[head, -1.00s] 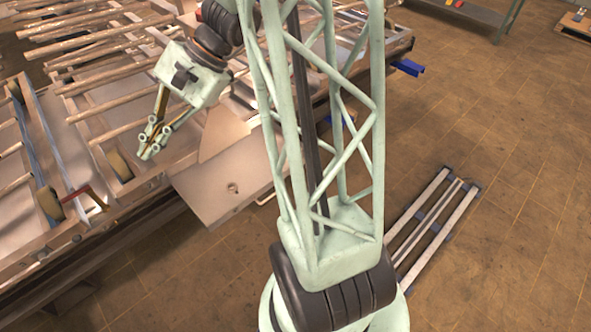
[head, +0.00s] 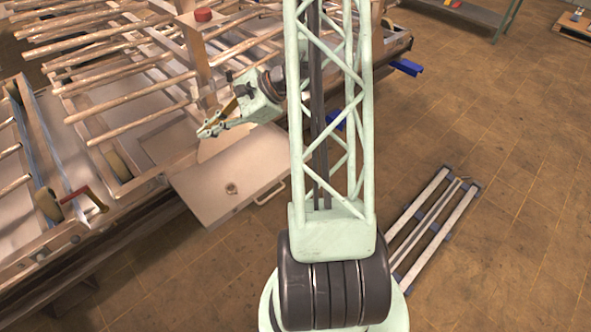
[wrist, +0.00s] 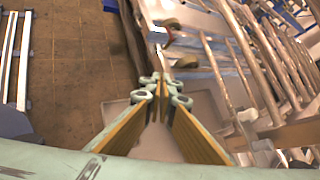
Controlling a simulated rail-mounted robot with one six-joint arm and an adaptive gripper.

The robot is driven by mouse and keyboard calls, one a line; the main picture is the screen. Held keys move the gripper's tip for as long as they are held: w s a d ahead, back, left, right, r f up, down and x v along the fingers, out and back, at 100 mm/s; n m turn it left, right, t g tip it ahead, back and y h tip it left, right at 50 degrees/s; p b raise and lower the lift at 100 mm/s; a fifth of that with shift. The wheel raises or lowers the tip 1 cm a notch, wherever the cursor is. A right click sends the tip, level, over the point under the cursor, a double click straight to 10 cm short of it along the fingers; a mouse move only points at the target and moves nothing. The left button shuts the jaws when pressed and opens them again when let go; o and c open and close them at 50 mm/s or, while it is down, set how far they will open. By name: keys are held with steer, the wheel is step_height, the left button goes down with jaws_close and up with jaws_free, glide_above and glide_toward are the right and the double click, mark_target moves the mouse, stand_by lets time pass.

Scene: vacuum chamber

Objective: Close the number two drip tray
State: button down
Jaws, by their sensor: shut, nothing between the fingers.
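A pale flat drip tray (head: 215,190) sticks out past the front edge of the wooden-railed frame in the head view. It has a small round fitting on its surface and a handle (head: 270,191) at its outer right end. No number is readable on it. My gripper (head: 207,131) is over the inner part of the tray near the frame edge, fingers pointing left. It is shut and empty and appears apart from the tray. In the wrist view my gripper (wrist: 160,82) has its fingertips together, with pale surface showing behind and between the fingers.
The frame's long rails (head: 110,75) fill the left side. A red-handled lever (head: 80,195) is at its front left, and a red-capped post (head: 203,15) stands above my gripper. A blue bracket (head: 407,67) juts out at right. A low metal rack (head: 435,215) lies on the otherwise open floor.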

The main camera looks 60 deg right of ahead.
steer(key=s+d+f+m+t+h, duration=0.1)
steer(key=s+d+f+m+h, duration=0.1)
steer(key=s+d+f+m, duration=0.4)
steer(key=s+d+f+m+h, duration=0.2)
steer(key=s+d+f+h, duration=0.15)
steer(key=d+f, duration=0.6)
steer(key=s+d+f+m+g+h, duration=0.1)
steer(key=s+d+f+m, duration=0.2)
steer(key=s+f, duration=0.4)
steer(key=s+d+f+m+g+h, duration=0.1)
steer(key=s+d+f+m, duration=0.3)
steer(key=s+f, duration=0.4)
steer(key=shift+s+d+f+h+b, duration=0.15)
steer(key=shift+s+d+h+b, duration=0.25)
steer(key=shift+s, duration=0.4)
steer(key=shift+w+a+f, duration=0.1)
steer(key=w+d+r+b+x, duration=0.1)
steer(key=r+x, duration=0.1)
steer(key=x, duration=1)
steer(key=shift+w+f, duration=0.25)
steer(key=shift+w, duration=0.3)
steer(key=shift+w+d, duration=0.1)
